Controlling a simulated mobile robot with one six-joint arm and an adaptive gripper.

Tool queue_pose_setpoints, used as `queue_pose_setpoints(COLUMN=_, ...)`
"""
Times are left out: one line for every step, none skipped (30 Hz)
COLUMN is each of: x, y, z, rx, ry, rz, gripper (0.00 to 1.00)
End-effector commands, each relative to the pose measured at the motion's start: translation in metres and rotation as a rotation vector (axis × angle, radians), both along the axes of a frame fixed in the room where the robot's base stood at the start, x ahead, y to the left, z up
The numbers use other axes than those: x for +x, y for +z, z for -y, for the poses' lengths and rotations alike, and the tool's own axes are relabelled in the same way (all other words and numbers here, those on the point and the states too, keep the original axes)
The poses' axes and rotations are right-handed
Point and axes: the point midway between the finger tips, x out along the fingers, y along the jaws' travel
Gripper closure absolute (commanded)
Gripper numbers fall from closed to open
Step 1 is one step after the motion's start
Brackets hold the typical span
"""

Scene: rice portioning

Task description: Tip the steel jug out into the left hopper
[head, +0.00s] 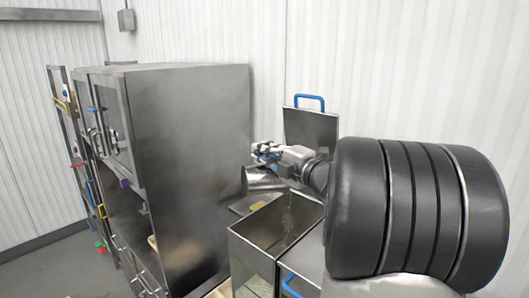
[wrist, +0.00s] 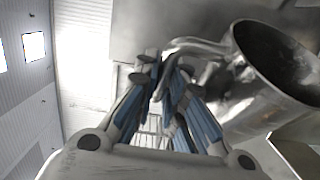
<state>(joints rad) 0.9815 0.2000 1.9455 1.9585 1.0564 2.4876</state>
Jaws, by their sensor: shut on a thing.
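The steel jug (head: 265,180) is tilted well over in the head view, above the left-hand edge of the open steel hopper (head: 262,232). My gripper (head: 266,152) is shut on the jug's handle. In the wrist view the jug (wrist: 243,112) is at the right, with my gripper's blue-padded fingers (wrist: 168,85) around its handle. Its round mouth shows a dark inside, and I see no clear rice there. Some pale specks show inside the hopper, but I cannot tell how much rice it holds. My arm hides part of the hopper's right side.
A raised steel lid (head: 312,127) with a blue handle stands behind the hopper. A tall steel cabinet (head: 190,150) is close on the left. Another blue handle (head: 291,285) shows at the front. A rack with coloured items (head: 80,165) stands at the far left.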

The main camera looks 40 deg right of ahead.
Motion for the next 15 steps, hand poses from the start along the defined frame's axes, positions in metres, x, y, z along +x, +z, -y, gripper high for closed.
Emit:
queue_pose_setpoints(x=0.000, y=0.002, z=0.000, rx=-0.018, ry=0.001, rz=-0.005, gripper=1.00)
queue_pose_setpoints(x=0.000, y=0.004, z=0.000, rx=-0.041, ry=0.001, rz=-0.015, gripper=1.00)
queue_pose_setpoints(x=0.000, y=0.007, z=0.000, rx=-0.092, ry=0.000, rz=-0.037, gripper=1.00)
queue_pose_setpoints(x=0.000, y=0.010, z=-0.001, rx=-0.145, ry=0.000, rz=-0.058, gripper=1.00)
queue_pose_setpoints(x=0.000, y=0.014, z=-0.001, rx=-0.205, ry=0.000, rz=-0.085, gripper=1.00)
queue_pose_setpoints(x=0.000, y=0.018, z=-0.001, rx=-0.293, ry=0.000, rz=-0.125, gripper=1.00)
queue_pose_setpoints(x=0.000, y=0.020, z=-0.001, rx=-0.360, ry=0.001, rz=-0.155, gripper=1.00)
queue_pose_setpoints(x=0.001, y=0.023, z=-0.002, rx=-0.422, ry=0.001, rz=-0.185, gripper=1.00)
queue_pose_setpoints(x=0.001, y=0.026, z=-0.002, rx=-0.505, ry=0.001, rz=-0.224, gripper=1.00)
queue_pose_setpoints(x=0.001, y=0.029, z=-0.002, rx=-0.567, ry=0.000, rz=-0.252, gripper=1.00)
queue_pose_setpoints(x=0.001, y=0.030, z=-0.002, rx=-0.625, ry=-0.001, rz=-0.280, gripper=1.00)
queue_pose_setpoints(x=0.001, y=0.034, z=-0.002, rx=-0.704, ry=0.001, rz=-0.316, gripper=1.00)
queue_pose_setpoints(x=0.001, y=0.036, z=-0.002, rx=-0.761, ry=-0.001, rz=-0.342, gripper=1.00)
queue_pose_setpoints(x=0.001, y=0.038, z=-0.002, rx=-0.815, ry=-0.001, rz=-0.368, gripper=1.00)
queue_pose_setpoints(x=0.001, y=0.041, z=-0.002, rx=-0.886, ry=-0.001, rz=-0.400, gripper=1.00)
